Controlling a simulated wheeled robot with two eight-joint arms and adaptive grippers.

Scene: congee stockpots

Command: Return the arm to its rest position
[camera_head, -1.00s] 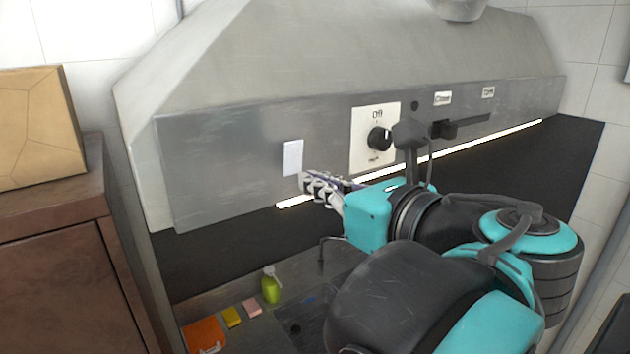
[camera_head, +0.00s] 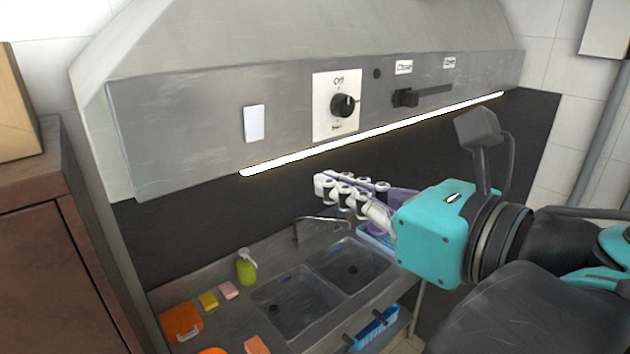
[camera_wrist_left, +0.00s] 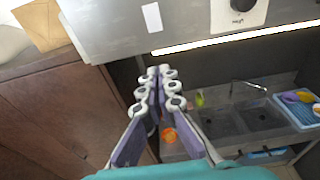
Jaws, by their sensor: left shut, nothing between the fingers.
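My left gripper (camera_head: 322,186) is shut and empty, held in the air below the lit lower edge of the hood (camera_head: 200,125) and above the sink. Its teal body and arm lie on the right of the head view. In the left wrist view, the gripper's (camera_wrist_left: 160,73) white-jointed fingers come together in front of the dark wall, touching nothing. My right gripper is not in view.
The hood front carries a knob (camera_head: 344,105) and a slider (camera_head: 407,97). Below is a double sink (camera_head: 300,298) with a faucet (camera_head: 322,222). A green bottle (camera_head: 247,267) and orange container (camera_head: 181,322) stand left. A brown cabinet (camera_head: 40,270) is at far left.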

